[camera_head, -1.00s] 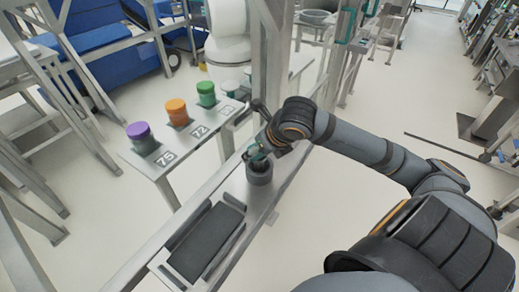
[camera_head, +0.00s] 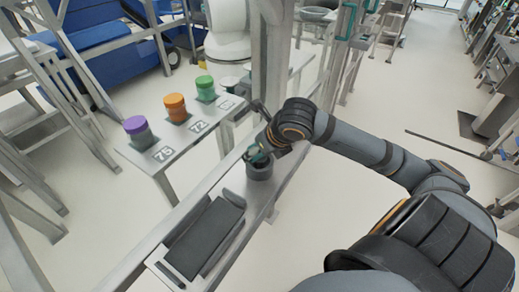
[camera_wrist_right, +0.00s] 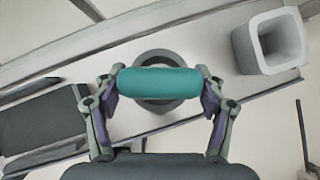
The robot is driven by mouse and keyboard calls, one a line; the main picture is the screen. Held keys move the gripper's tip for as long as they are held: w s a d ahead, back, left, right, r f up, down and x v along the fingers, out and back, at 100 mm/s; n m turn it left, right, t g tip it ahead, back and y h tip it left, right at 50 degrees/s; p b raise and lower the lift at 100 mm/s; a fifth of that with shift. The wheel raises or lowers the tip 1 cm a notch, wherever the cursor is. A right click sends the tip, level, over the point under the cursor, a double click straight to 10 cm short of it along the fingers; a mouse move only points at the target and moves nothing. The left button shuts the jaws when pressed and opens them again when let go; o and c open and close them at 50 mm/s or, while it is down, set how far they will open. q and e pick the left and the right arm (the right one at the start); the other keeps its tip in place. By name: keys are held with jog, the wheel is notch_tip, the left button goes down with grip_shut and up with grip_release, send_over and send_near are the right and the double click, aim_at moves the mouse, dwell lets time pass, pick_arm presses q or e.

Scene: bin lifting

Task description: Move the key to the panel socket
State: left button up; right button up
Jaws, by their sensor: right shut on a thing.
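The key shows as a teal rounded handle (camera_wrist_right: 160,84), held crosswise between the two fingers of my right gripper (camera_wrist_right: 158,88) in the right wrist view. In the head view my right gripper (camera_head: 258,153) is shut on it, just above a dark grey round socket (camera_head: 260,172) on the narrow grey panel (camera_head: 228,183). The socket's dark ring also shows behind the handle in the wrist view (camera_wrist_right: 163,56). The key's lower part is hidden, so I cannot tell whether it is inside the socket. My left gripper is out of view.
A dark flat pad (camera_head: 205,238) lies on the near end of the panel. An upright post (camera_head: 272,60) stands close behind the socket. A side shelf left of it carries purple (camera_head: 136,125), orange (camera_head: 175,103) and green (camera_head: 205,84) capped canisters with number labels.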

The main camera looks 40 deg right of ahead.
dwell(0.3)
jog(key=o, duration=1.4)
jog(key=shift+o, duration=0.3)
notch_tip(320, 180, up, 9)
jog(key=p, duration=0.8)
jog(key=shift+p, duration=0.35)
jog(key=shift+f, duration=0.1)
